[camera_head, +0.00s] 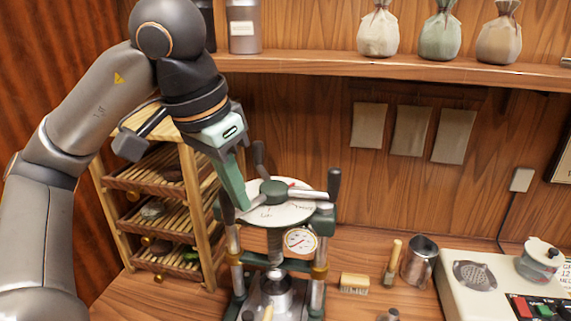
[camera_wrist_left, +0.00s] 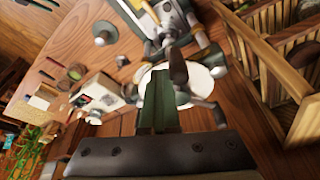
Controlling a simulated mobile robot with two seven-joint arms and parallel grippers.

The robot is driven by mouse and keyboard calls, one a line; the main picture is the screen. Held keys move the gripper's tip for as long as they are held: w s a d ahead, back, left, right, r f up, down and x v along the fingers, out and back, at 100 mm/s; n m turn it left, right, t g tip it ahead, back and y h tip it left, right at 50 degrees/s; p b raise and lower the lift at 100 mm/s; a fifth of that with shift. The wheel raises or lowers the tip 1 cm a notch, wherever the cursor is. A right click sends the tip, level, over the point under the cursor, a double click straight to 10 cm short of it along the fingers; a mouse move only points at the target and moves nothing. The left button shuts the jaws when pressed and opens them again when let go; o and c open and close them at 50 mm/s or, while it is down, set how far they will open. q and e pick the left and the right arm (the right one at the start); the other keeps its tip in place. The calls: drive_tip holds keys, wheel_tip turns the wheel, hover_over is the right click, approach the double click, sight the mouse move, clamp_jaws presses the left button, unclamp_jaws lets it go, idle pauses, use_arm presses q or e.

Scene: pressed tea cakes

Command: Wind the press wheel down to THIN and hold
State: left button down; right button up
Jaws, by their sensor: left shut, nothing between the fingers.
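The tea press (camera_head: 272,245) stands on the counter, with a round white plate (camera_head: 285,212) on top under the press wheel (camera_head: 272,188). The wheel has a dark hub and metal spokes, with dark upright grips at their ends. Marks on the plate are too small to read. A round gauge (camera_head: 300,241) with a red needle faces forward. My left gripper (camera_head: 241,204) is shut and empty, its green fingers at the wheel's left side. In the left wrist view the fingers (camera_wrist_left: 160,90) point over the white plate (camera_wrist_left: 190,84), beside a dark grip (camera_wrist_left: 178,65). Contact cannot be told.
A wooden rack (camera_head: 160,200) with slatted trays stands close left of the press. A brush (camera_head: 354,283), a wooden-handled tool (camera_head: 393,263), a metal cup (camera_head: 419,260) and a white appliance (camera_head: 500,285) lie right. A shelf (camera_head: 400,64) with tied bags runs above.

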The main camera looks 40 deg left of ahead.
sight(222, 190)
use_arm(q)
drive_tip(key=shift+a+p, duration=0.4)
drive_tip(key=shift+a, duration=1.2)
drive_tip(key=shift+w+a, duration=0.25)
drive_tip(key=shift+a, duration=0.6)
drive_tip(key=shift+w+a, duration=0.25)
drive_tip(key=shift+a, duration=0.6)
drive_tip(key=shift+w+a, duration=0.15)
drive_tip(key=shift+a, duration=0.2)
drive_tip(key=shift+w+a, duration=0.2)
drive_tip(key=shift+a, duration=0.25)
drive_tip(key=shift+d, duration=0.1)
